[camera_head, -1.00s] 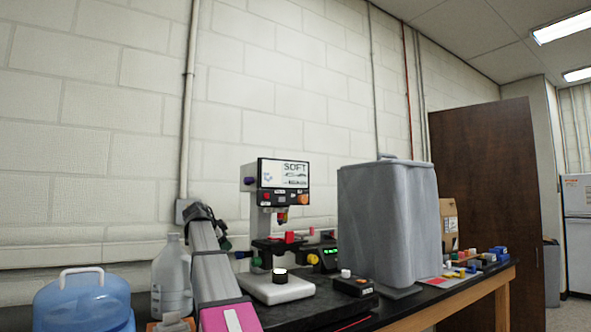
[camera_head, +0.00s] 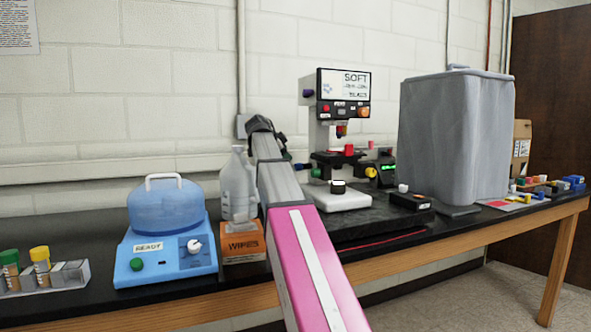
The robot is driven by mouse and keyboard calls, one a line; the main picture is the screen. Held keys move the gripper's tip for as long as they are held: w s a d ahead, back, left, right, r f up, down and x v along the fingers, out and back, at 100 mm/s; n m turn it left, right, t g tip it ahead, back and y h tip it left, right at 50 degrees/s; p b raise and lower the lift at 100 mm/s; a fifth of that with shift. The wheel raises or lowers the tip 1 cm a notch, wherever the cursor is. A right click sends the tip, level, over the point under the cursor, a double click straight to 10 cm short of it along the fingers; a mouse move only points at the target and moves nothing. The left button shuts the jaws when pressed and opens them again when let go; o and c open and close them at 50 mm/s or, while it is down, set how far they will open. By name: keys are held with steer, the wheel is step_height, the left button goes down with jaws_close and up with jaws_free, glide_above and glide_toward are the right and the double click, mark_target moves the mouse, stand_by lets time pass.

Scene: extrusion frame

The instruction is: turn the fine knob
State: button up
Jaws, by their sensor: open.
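A white bench instrument (camera_head: 324,135) with a screen stands at the back of the bench. It has a purple knob (camera_head: 307,93) and an orange knob (camera_head: 363,111) on its head. Lower down are a blue knob (camera_head: 301,166) at its left and a yellow knob (camera_head: 371,172) at its front right. I cannot read which one is the fine knob. My gripper (camera_head: 285,152) is small and partly hidden at the far end of my arm. It is just left of the instrument, near the blue knob. I see nothing held in it, and contact with a knob cannot be told.
A grey covered bin (camera_head: 457,135) stands right of the instrument, and a small black box (camera_head: 409,201) in front of it. Left of my arm are a clear jug (camera_head: 237,190), a wipes box (camera_head: 243,242) and a blue device (camera_head: 166,260). The bench front edge is wooden.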

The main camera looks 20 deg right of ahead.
stand_by(0.3)
steer(key=n+g, duration=0.4)
steer(key=g, duration=0.3)
glide_toward(299, 167)
steer(key=w+x, duration=0.1)
steer(key=x, duration=0.7)
steer(key=shift+w+f, duration=0.35)
steer(key=shift+f, duration=0.15)
steer(key=c, duration=0.9)
